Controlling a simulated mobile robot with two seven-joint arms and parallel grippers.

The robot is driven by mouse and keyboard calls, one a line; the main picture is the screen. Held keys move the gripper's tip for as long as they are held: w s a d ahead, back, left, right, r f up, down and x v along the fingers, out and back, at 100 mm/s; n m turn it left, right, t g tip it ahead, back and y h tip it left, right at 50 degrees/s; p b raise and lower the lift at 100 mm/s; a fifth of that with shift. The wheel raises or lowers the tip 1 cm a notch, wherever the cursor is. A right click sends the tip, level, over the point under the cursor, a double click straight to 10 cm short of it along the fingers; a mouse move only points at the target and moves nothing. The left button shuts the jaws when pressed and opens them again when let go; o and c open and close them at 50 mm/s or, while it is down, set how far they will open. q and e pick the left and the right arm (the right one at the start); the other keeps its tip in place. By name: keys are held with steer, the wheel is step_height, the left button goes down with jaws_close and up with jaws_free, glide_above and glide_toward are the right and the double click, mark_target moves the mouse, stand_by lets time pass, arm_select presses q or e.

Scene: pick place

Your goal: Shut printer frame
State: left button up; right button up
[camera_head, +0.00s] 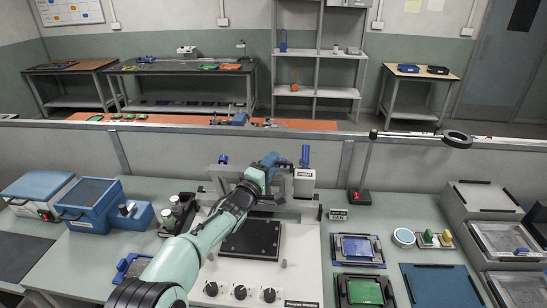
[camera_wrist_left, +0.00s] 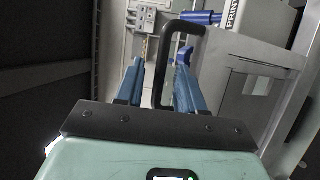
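The printer (camera_head: 302,250) stands on the middle of the bench, with a dark plate (camera_head: 252,238) on its bed and several black knobs in front. Its frame looks raised at the back, largely hidden behind my left arm, so its exact angle is unclear. My left gripper (camera_head: 272,160) is at the back of the printer. In the left wrist view, a black U-shaped handle (camera_wrist_left: 185,27) reaches between the two blue fingers of my left gripper (camera_wrist_left: 158,85). The fingers stand apart, with a gap beside the handle. My right gripper is not in view.
Blue boxes (camera_head: 88,203) stand at the left, and bottles (camera_head: 172,212) are close to the printer's left side. Grey trays (camera_head: 482,196) line the right edge. A low partition runs behind the bench.

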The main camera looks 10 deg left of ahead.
arm_select(q)
steer(key=shift+x, duration=0.75)
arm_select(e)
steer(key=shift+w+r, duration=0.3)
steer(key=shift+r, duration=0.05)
arm_select(q)
steer(key=shift+s, duration=0.1)
jaws_close()
